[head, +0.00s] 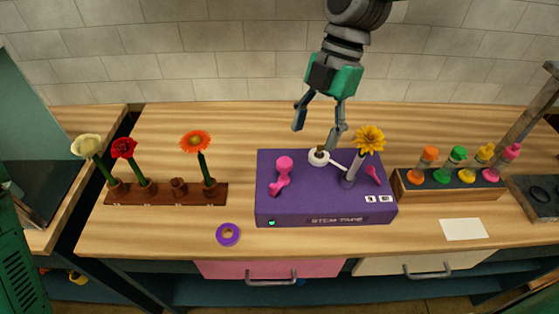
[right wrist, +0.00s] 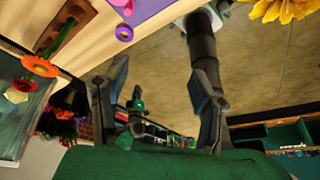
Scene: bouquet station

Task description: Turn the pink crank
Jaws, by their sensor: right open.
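The pink crank (head: 282,172) is on the left part of the top of a purple box (head: 325,205) labelled "STEM TAPE". Part of something pink, seemingly the crank, shows at the top of the right wrist view (right wrist: 122,6). My right gripper (head: 317,131) comes down from above, behind the box. Its two fingers are spread apart with nothing between them. It is apart from the crank, behind it and to its right. One finger overlaps the area near the white spool in the picture. My left gripper is in neither view.
A white spool (head: 318,158), a yellow flower (head: 369,139) in a holder and a small pink lever (head: 373,176) are on the box. A purple tape roll (head: 228,234) lies front left. A flower rack (head: 160,197) stands left, a bottle rack (head: 450,192) right.

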